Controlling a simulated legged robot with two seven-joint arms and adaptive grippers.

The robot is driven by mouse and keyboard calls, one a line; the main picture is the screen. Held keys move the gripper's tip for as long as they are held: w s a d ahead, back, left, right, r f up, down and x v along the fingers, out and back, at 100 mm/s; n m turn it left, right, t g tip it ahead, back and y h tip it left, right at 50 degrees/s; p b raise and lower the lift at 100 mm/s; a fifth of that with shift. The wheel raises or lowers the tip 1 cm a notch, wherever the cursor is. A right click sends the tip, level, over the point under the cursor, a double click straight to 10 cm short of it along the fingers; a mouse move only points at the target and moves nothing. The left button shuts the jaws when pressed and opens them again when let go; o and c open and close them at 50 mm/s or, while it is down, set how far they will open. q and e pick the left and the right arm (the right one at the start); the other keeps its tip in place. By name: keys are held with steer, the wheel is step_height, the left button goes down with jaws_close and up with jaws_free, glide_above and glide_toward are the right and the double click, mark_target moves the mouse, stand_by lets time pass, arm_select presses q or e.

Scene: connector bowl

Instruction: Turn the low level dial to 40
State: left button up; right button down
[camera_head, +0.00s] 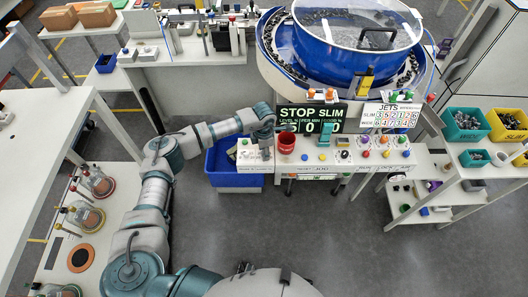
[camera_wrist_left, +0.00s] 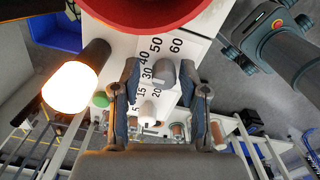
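The dial's printed scale (camera_wrist_left: 150,62) shows in the left wrist view on a white panel, with numbers including 15, 20, 30, 40, 50 and 60. A grey rounded knob (camera_wrist_left: 164,74) stands beside the numbers, and a smaller white knob (camera_wrist_left: 148,108) is below it. My left gripper (camera_wrist_left: 161,70) is open around the grey knob, with a visible gap on each side. I cannot tell the pointer's exact reading. In the head view my left gripper (camera_head: 264,138) is at the left end of the console (camera_head: 325,160) and hides the dial. My right gripper is not seen.
A red bowl (camera_head: 287,143) stands right of my left gripper. A glowing lamp (camera_wrist_left: 75,78) is close by in the wrist view. A display reading STOP SLIM (camera_head: 311,113) is behind. A blue bin (camera_head: 232,178) is below the console. The floor in front is clear.

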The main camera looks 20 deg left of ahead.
arm_select(q)
steer(key=shift+s+f, duration=0.1)
steer(key=shift+f, duration=0.05)
step_height(320, 180, up, 12)
stand_by(0.6)
steer(key=shift+f, duration=0.1)
